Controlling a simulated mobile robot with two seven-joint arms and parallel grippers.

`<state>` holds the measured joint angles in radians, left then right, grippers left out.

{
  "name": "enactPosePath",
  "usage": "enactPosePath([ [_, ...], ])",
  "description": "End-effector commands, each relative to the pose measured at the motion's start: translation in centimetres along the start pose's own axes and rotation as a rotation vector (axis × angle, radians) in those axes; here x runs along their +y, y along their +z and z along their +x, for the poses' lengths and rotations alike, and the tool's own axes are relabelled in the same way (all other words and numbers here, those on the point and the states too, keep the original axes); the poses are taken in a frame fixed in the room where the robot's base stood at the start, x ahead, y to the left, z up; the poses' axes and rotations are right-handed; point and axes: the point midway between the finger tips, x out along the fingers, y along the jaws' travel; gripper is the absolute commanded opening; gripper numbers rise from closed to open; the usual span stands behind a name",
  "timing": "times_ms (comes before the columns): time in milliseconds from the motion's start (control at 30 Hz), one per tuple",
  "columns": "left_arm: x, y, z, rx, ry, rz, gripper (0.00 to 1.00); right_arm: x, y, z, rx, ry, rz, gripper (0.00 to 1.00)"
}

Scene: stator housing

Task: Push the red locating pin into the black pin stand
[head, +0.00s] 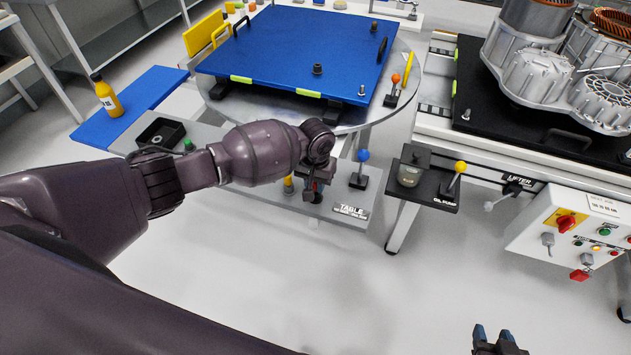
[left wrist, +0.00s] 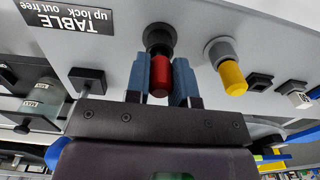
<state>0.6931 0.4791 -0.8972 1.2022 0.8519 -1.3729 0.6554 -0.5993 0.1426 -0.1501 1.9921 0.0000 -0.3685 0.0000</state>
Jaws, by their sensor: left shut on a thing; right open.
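The red locating pin (left wrist: 157,76) sits between the two blue fingers of my left gripper (left wrist: 159,68), which is shut on it. Directly beyond the pin is the round black pin stand (left wrist: 159,37); the pin lines up with it. I cannot tell how deep the pin sits in the stand. In the head view my left gripper (head: 315,188) is at the front shelf under the round table, and the pin and stand are mostly hidden there. My right gripper (head: 494,340) is open and empty at the bottom edge, over the floor.
A yellow pin (left wrist: 233,79) in a grey collar stands right beside the stand in the wrist view. A blue-knobbed lever (head: 361,168) and the TABLE label (head: 351,211) are close to my left gripper. A black tray (head: 160,135) lies left. The floor in front is clear.

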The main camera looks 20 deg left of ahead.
Motion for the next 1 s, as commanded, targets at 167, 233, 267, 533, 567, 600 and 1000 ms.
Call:
enactPosePath([
  [167,0.0,0.0,0.4,0.000,0.001,0.000,0.00,0.0,0.7,-0.2,-0.011,0.002,0.002,0.43],
  [233,0.0,0.0,0.6,0.000,0.001,0.000,0.00,0.0,0.9,-0.2,-0.013,0.002,0.002,0.43],
  [267,0.0,0.0,0.6,0.000,0.001,0.000,0.00,0.0,0.9,-0.2,-0.013,0.002,0.002,0.43],
  [533,0.1,0.0,1.1,-0.001,0.001,0.000,0.00,0.0,1.0,0.1,-0.012,0.001,0.002,0.43],
  [567,0.1,0.0,1.2,-0.001,0.001,0.000,0.00,-0.1,1.0,0.1,-0.011,0.001,0.001,0.43],
  [600,0.1,0.0,1.2,0.000,0.001,0.000,0.00,-0.1,0.9,0.2,-0.009,0.000,0.001,0.43],
  [1000,0.0,0.0,1.2,-0.001,0.000,0.000,0.00,-0.1,0.3,0.5,0.001,-0.001,0.000,0.43],
])
